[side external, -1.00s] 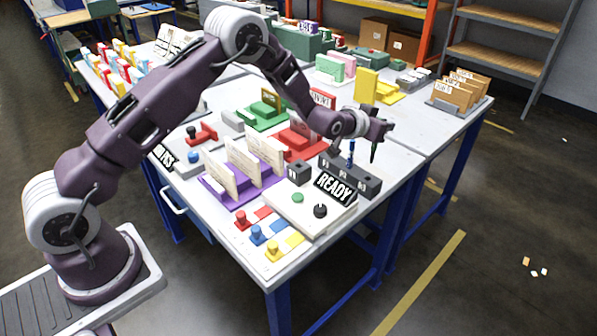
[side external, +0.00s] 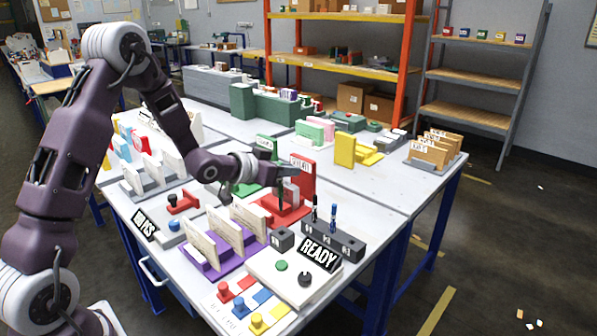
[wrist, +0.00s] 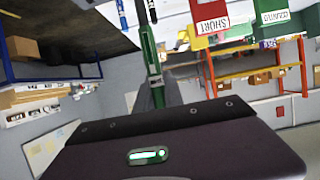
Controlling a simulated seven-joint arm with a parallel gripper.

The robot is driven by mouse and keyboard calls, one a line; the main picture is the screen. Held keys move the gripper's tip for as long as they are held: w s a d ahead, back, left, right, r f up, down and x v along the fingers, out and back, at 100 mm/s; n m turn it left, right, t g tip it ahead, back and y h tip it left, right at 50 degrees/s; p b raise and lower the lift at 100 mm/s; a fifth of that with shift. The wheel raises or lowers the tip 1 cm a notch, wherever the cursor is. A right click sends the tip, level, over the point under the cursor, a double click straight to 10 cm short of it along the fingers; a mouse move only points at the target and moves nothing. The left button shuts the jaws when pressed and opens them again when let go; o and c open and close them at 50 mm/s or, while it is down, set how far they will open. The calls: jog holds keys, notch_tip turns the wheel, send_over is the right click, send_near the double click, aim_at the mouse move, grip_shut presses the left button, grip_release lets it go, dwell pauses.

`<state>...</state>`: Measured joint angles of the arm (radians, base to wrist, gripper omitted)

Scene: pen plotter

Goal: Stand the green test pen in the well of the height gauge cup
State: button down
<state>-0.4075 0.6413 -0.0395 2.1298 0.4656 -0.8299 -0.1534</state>
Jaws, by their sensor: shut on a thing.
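My gripper (side external: 279,177) is shut on the green test pen, above the table and near the red stand. In the wrist view the green pen (wrist: 152,62) stands out lengthwise from the gripper, in front of the camera. In the side view the pen is small and dark against the signs behind. A small dark grey block (side external: 283,239) with a well on top sits beside the pen rack; it looks like the height gauge cup. The pen is above and apart from this block. The inside of its well is too small to tell.
A dark numbered rack (side external: 345,246) holds a black pen (side external: 314,210) and a blue pen (side external: 333,218) upright. The READY sign (side external: 319,254) stands in front. A purple holder (side external: 212,262) with upright cards is at left. The red stand (side external: 303,178) is behind my gripper.

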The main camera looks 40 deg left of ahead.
aim_at(282, 197)
jog(key=shift+f, duration=2.9)
jog(key=shift+f, duration=0.75)
jog(key=shift+f, duration=0.3)
jog(key=shift+f, duration=1.8)
jog(key=c, duration=1.4)
grip_release()
jog(key=shift+o, duration=0.2)
